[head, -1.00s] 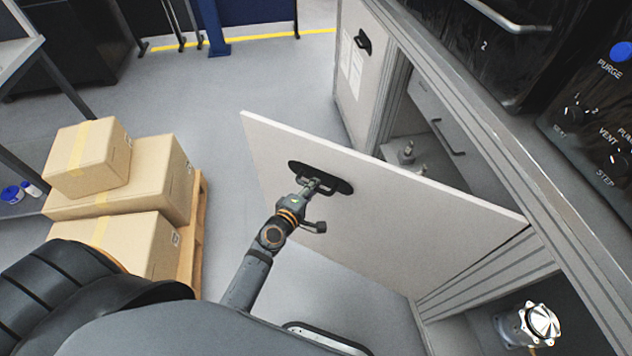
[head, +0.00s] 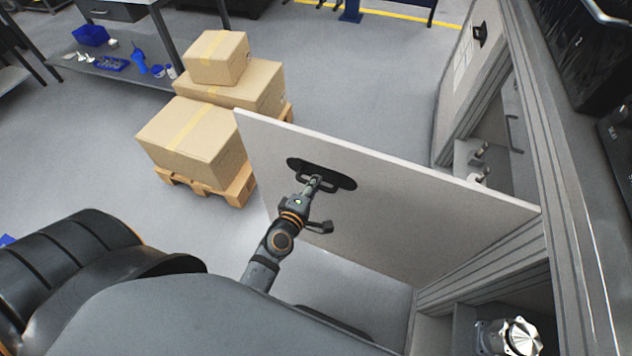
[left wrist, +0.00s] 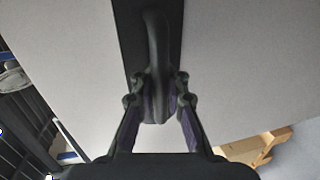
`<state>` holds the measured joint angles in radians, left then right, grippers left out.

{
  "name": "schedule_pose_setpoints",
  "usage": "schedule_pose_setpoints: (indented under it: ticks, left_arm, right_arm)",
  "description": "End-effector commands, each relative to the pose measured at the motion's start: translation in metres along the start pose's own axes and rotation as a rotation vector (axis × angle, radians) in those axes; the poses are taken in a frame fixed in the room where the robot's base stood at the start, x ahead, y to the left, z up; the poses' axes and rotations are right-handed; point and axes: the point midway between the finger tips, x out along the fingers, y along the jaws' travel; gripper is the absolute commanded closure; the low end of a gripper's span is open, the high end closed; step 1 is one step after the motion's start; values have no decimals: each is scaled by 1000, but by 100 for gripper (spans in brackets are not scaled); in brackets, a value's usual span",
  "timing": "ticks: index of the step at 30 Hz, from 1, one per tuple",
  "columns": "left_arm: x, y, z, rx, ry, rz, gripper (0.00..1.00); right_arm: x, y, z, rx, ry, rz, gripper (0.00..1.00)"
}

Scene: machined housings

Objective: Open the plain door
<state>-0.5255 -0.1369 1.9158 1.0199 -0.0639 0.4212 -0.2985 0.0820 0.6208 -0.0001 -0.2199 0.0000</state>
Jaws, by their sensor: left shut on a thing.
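The plain door (head: 400,208) is a light grey panel in the head view, hinged at its right edge on the cabinet frame and standing well open. Its black handle (head: 341,181) sits on a dark plate near the door's free left side. My left gripper (head: 316,183) is shut on this handle. In the left wrist view, the fingers (left wrist: 157,105) close on both sides of the dark handle bar (left wrist: 156,50), with the pale door face behind. My right gripper is not in view.
Cardboard boxes (head: 192,140) on a wooden pallet (head: 238,186) stand left of the door, close to its free edge in the picture. A metal part (head: 522,338) sits in the lower bay at right. Fittings (head: 478,155) show in the opened bay. Grey floor lies beyond the door.

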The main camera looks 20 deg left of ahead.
Motion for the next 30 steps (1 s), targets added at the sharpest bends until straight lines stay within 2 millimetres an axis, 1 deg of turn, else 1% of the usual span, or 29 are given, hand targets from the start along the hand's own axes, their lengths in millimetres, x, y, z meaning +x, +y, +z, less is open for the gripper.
schedule_pose_setpoints:
  ticks: [1,13,14,19,26,28,30]
  left_arm:
    - [1,5,0,-2,2,8,100]
    - [1,5,0,-3,3,8,100]
    - [1,5,0,-3,3,8,87]
    - [1,3,0,-2,3,5,64]
    - [0,2,0,-1,2,3,64]
    - [0,1,0,-2,2,2,64]
    - [-2,1,0,-1,2,1,64]
  right_arm:
    - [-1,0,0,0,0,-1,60]
    - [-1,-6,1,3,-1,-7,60]
    - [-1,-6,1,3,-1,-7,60]
    - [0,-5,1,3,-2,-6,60]
    - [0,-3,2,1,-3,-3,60]
    - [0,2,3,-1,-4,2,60]
    - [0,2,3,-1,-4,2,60]
